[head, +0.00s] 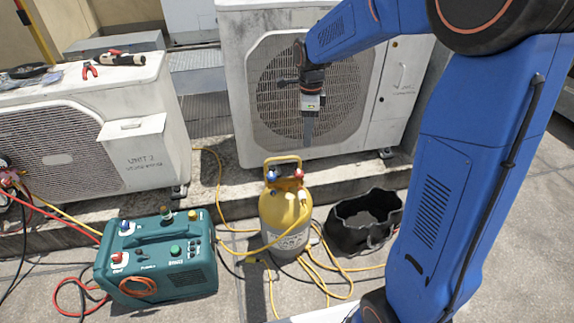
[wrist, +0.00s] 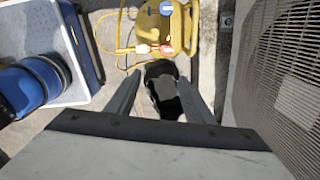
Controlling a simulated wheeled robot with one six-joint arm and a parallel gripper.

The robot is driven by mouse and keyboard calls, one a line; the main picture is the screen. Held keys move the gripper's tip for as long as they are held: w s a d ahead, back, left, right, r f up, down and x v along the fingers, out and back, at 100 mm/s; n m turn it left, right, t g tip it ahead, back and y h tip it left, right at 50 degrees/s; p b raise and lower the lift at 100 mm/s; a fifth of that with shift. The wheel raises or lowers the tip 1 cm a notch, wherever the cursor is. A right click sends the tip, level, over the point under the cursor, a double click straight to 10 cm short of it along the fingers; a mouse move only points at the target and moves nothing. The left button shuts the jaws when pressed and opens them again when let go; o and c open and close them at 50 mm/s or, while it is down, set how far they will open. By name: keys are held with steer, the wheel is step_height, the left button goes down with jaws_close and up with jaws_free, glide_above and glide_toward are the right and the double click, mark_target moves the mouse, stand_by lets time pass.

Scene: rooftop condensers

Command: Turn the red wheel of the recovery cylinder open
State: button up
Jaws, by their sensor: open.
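The recovery cylinder (head: 285,222), yellow above and grey below, stands upright on the roof floor. Its top has a blue wheel (head: 271,175) and a red wheel (head: 299,173) under a yellow handle. In the wrist view the red wheel (wrist: 167,50) lies just beyond my fingertips, below the blue wheel (wrist: 166,9).
A black open bag (head: 365,222) stands right of the cylinder. A green recovery machine (head: 157,262) stands to its left. Yellow hoses (head: 318,275) loop around the cylinder's base. A condenser (head: 270,95) rises close behind my gripper; another condenser (head: 70,150) with tools on top is at left.

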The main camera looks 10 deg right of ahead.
mark_target(299, 172)
steer(key=shift+m, duration=0.5)
steer(key=f, duration=0.6)
steer(key=w+a+f, duration=0.1)
steer(key=f, duration=0.5)
steer(key=w+f, duration=0.1)
steer(key=f, duration=0.5)
steer(key=shift+w+a+f, duration=0.15)
steer(key=shift+a+f, duration=0.1)
steer(key=shift+f, duration=0.1)
steer(key=c, duration=1.1)
